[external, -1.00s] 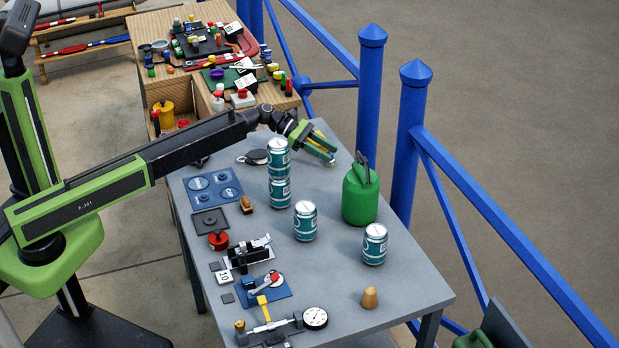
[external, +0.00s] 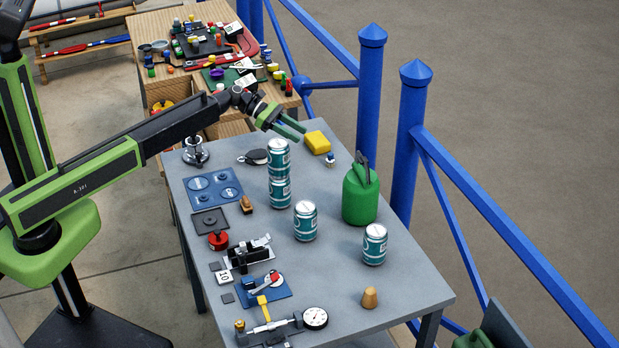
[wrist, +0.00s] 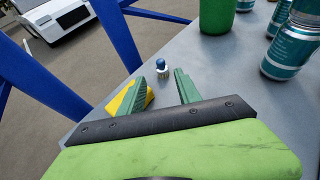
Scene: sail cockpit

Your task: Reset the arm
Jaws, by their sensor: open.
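My gripper (external: 297,133) is raised over the far end of the grey table (external: 335,270), with its green fingers apart and nothing between them. In the wrist view my gripper (wrist: 160,88) shows both fingers spread. A yellow block (external: 317,142) lies on the table just beyond the fingertips; it also shows in the wrist view (wrist: 138,98), partly behind the left finger. A small blue-topped piece (external: 330,159) stands near the block and shows in the wrist view (wrist: 162,68) between and beyond the fingertips.
Two stacked teal cans (external: 279,175) stand close below my gripper. Single cans (external: 305,221) (external: 374,244) and a green jug (external: 361,196) stand farther right. Fittings and a dial gauge (external: 315,318) line the left side. Blue railing posts (external: 371,90) rise behind the table.

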